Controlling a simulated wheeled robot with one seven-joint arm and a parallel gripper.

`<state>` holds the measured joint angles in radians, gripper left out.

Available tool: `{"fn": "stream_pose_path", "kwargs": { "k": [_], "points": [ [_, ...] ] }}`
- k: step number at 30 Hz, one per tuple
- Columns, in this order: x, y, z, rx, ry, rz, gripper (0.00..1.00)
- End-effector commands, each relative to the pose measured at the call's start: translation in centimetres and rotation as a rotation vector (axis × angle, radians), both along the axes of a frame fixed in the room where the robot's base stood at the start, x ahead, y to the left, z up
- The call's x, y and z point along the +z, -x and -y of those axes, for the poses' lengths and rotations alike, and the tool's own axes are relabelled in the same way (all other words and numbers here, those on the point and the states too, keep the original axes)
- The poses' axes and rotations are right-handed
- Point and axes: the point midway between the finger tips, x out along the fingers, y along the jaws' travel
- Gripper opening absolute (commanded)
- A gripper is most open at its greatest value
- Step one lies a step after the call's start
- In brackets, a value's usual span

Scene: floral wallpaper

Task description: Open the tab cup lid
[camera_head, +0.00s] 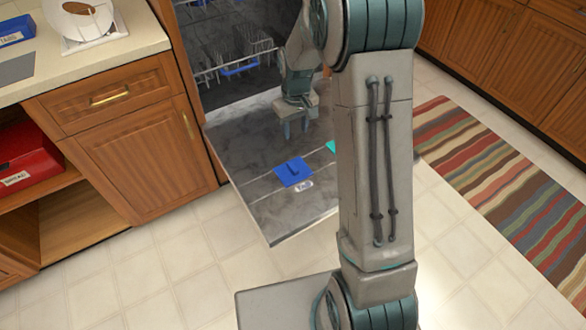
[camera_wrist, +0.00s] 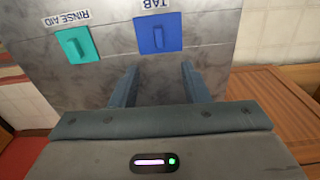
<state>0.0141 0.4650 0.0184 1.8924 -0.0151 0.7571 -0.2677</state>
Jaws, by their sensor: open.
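The tab cup lid is a blue square (camera_head: 293,172) with a darker raised tab on it, lying flat on the inner face of the lowered dishwasher door (camera_head: 270,215). In the wrist view the lid (camera_wrist: 173,37) is at top centre, below the upside-down TAB label (camera_wrist: 158,4). My gripper (camera_head: 295,129) is over the door, farther in than the lid. Its fingers are apart and empty in the wrist view (camera_wrist: 158,85), with the lid beyond their tips. The gap between fingertips and lid is hard to judge.
A teal rinse aid lid (camera_wrist: 69,50) sits beside the blue one; my arm partly hides it in the head view (camera_head: 331,146). Behind my gripper is the dishwasher rack (camera_head: 240,68). Wooden cabinets (camera_head: 150,150) flank the door at left. A striped rug (camera_head: 500,170) lies right.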

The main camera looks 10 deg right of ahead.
Motion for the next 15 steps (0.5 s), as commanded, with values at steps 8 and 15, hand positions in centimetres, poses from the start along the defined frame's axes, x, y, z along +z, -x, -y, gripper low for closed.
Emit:
{"fn": "stream_pose_path", "kwargs": {
  "k": [8,15],
  "points": [
    [-5.7,-2.1,0.1,0.033,-0.002,-0.027,0.42],
    [-8.8,-2.1,0.1,0.034,-0.002,-0.031,0.42]
  ]
}}
